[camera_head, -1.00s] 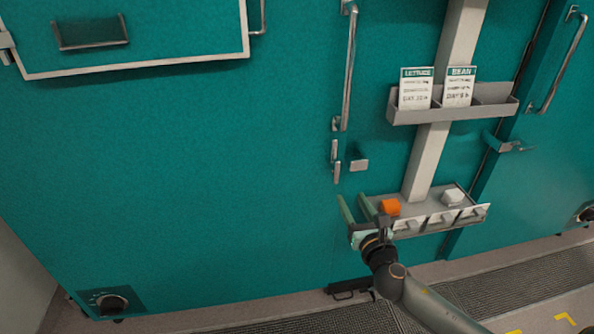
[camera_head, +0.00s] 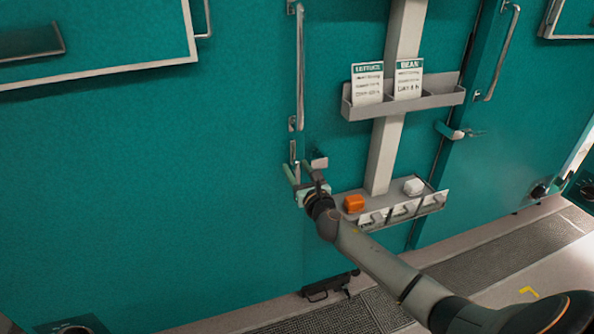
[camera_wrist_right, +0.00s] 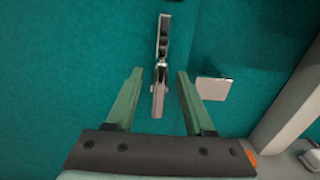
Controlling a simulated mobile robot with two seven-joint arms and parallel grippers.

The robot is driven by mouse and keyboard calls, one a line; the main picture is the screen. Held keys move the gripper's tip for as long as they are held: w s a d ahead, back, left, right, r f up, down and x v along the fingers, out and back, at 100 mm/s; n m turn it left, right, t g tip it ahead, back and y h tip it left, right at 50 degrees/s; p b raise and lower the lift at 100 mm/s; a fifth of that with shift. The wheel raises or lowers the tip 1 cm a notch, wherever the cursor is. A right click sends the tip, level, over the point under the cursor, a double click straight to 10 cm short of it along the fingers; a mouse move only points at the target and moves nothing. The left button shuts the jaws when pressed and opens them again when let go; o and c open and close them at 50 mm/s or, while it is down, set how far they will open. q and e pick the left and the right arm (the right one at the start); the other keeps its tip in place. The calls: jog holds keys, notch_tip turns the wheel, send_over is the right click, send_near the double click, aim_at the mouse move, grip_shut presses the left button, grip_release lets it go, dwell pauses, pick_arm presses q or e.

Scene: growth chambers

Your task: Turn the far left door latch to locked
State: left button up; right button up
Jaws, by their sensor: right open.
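The far left door latch (camera_head: 293,155) is a slim metal piece upright on the teal door, below a long vertical handle. In the right wrist view the latch (camera_wrist_right: 159,92) points straight up and down. A small metal catch plate (camera_head: 319,162) sits to its right, apart from it; it also shows in the wrist view (camera_wrist_right: 213,88). My right gripper (camera_head: 296,170) is open at the latch. In the wrist view its green fingers (camera_wrist_right: 159,76) stand on either side of the latch's lower part, with gaps. Contact is not visible. My left gripper is out of view.
A low tray (camera_head: 440,205) with an orange block (camera_head: 354,203) and a white block (camera_head: 414,186) stands right of my gripper. Above it, a grey shelf (camera_head: 440,99) holds seed packets on a post (camera_head: 386,150). Another latch (camera_head: 455,132) is farther right.

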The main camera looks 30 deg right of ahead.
jog(key=shift+w, duration=0.25)
jog(key=shift+c, duration=0.2)
grip_shut()
dwell(1.1)
